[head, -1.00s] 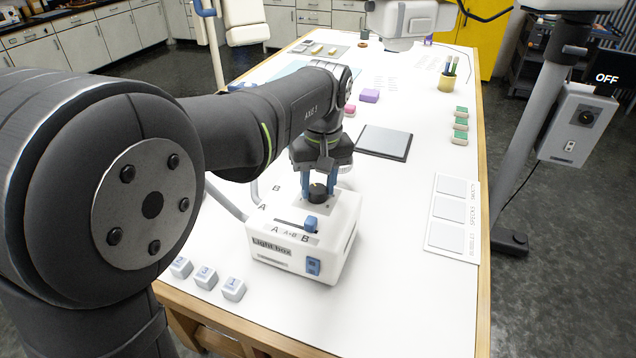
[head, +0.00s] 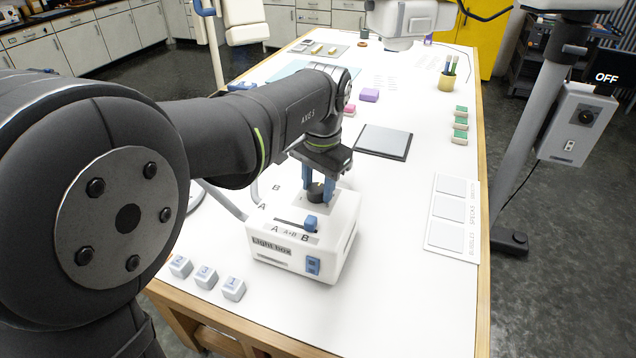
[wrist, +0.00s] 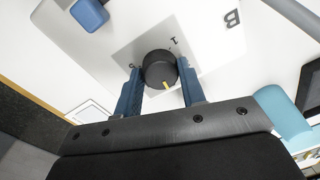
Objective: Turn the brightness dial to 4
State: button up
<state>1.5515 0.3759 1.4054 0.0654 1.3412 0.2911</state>
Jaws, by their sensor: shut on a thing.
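The black dial (head: 316,192) is on top of the white light box (head: 340,240), near its back. In the wrist view the round black dial (wrist: 160,66) has a yellow pointer mark facing the gripper base. My gripper (head: 318,196) points down with its blue fingers on either side of the dial. In the wrist view the fingers (wrist: 160,76) are closed against it. Small markings surround the dial; a "1" shows, but the rest are too small or hidden, so I cannot read its setting.
The light box has a blue slider (head: 310,222) at A/A+B/B and a blue front switch (head: 313,266). Numbered cubes (head: 207,277) lie at the front left. A sample sheet (head: 450,215) and a dark-edged plate (head: 383,141) lie to the right and behind. A wall screen reads OFF (head: 606,78).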

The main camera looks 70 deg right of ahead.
aim_at(317, 192)
jog(key=m, duration=0.5)
jog(key=shift+m, duration=0.3)
jog(key=m, duration=0.5)
jog(key=shift+g+h, duration=0.3)
jog(key=o, duration=1)
jog(key=shift+a, duration=0.1)
notch_tip(317, 192, up, 18)
jog(key=a, duration=0.1)
jog(key=shift+s+f, duration=0.15)
jog(key=shift+f, duration=0.1)
jog(key=shift+f, duration=0.1)
